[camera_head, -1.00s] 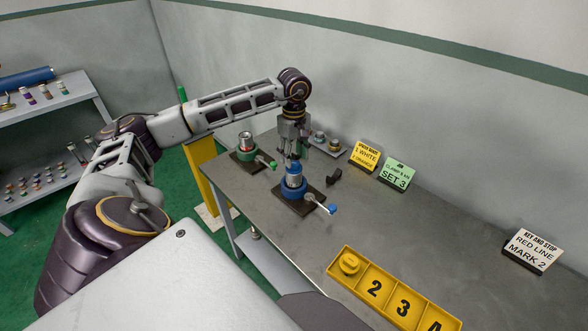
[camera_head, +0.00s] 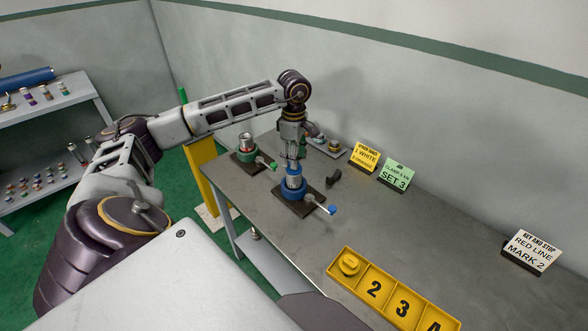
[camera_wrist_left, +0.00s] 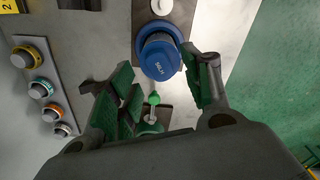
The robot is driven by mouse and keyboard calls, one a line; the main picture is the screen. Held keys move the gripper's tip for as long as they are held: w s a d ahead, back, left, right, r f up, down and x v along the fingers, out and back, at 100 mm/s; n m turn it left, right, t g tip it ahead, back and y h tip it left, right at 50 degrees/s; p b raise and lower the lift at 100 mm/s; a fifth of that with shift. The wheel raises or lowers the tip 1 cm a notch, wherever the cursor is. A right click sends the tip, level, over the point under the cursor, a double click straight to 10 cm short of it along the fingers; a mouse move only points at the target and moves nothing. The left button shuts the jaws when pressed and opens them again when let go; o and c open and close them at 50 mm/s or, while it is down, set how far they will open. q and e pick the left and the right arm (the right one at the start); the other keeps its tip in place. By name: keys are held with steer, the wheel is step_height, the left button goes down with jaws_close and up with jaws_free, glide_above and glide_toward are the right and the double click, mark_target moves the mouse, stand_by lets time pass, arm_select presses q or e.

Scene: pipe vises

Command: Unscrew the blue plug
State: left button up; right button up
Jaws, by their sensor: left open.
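The blue plug (camera_head: 292,168) sits on top of the upright grey pipe (camera_head: 293,182) held in the blue vise (camera_head: 285,193). In the left wrist view the round blue plug (camera_wrist_left: 160,58) shows from above, with lettering on it. My left gripper (camera_head: 292,157) points down just above the plug, fingers close to it. In the wrist view my left gripper (camera_wrist_left: 163,88) has its green-padded fingers spread with nothing between them touching. The plug lies toward their tips. Whether a finger touches it cannot be told. My right gripper is out of view.
A green vise (camera_head: 247,157) with a pipe stands to the left. A tray of ringed caps (camera_head: 330,147) lies behind. Signs (camera_head: 398,173) stand along the wall side. A yellow numbered tray (camera_head: 390,290) is at the front. The table's right side is mostly clear.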

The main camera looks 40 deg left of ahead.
arm_select(q)
steer(key=shift+n, duration=2.2)
steer(key=shift+n+p, duration=0.4)
steer(key=shift+n, duration=1.5)
steer(key=shift+n, duration=0.6)
